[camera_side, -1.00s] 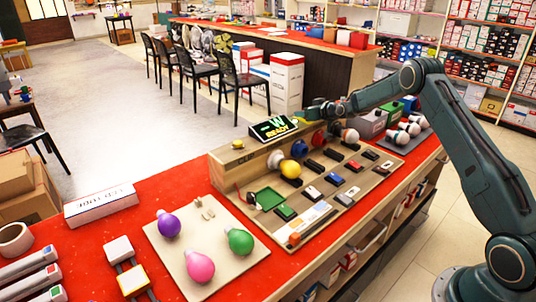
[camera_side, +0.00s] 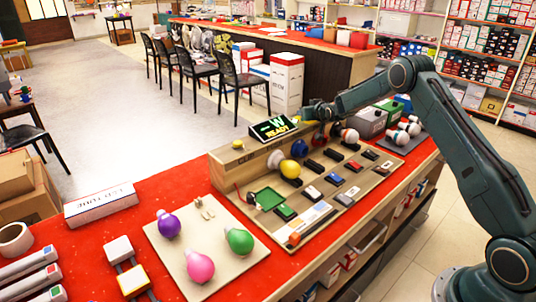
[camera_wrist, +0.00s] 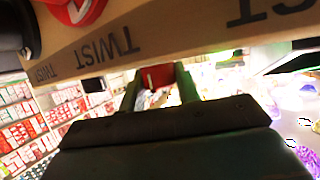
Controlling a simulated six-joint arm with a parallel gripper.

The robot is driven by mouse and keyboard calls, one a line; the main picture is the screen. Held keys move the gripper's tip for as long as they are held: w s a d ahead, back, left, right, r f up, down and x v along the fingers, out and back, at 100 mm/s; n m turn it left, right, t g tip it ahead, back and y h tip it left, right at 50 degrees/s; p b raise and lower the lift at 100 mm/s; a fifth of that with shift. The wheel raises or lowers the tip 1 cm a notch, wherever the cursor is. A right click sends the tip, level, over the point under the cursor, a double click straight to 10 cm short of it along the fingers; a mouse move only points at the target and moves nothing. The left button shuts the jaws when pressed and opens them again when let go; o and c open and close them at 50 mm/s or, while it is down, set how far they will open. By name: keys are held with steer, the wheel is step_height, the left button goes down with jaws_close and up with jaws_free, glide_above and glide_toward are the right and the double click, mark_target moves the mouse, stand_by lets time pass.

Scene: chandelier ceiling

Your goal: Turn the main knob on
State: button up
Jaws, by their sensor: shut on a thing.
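In the wrist view, my gripper (camera_wrist: 156,82) is shut on a small red piece, the main knob (camera_wrist: 158,76), just beyond the edge of the wooden console. The knob shows only between the fingers. In the side view, my gripper (camera_side: 312,112) is at the back of the console (camera_side: 228,160), right of the lit display (camera_side: 274,127), which reads "READY" in green. There the knob is hidden by the gripper, and its turn angle cannot be told.
A yellow bulb (camera_side: 290,168) and other bulbs stand along the console, with several switches in front. A pad at front left holds a purple bulb (camera_side: 168,223), a pink bulb (camera_side: 200,266) and a green bulb (camera_side: 239,240). A grey box (camera_side: 371,122) stands right of my gripper.

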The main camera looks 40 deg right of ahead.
stand_by(0.3)
steer(key=o, duration=1)
steer(key=shift+h, duration=0.3)
steer(key=shift+s, duration=0.15)
steer(key=shift+v, duration=6.8)
steer(key=shift+r, duration=0.15)
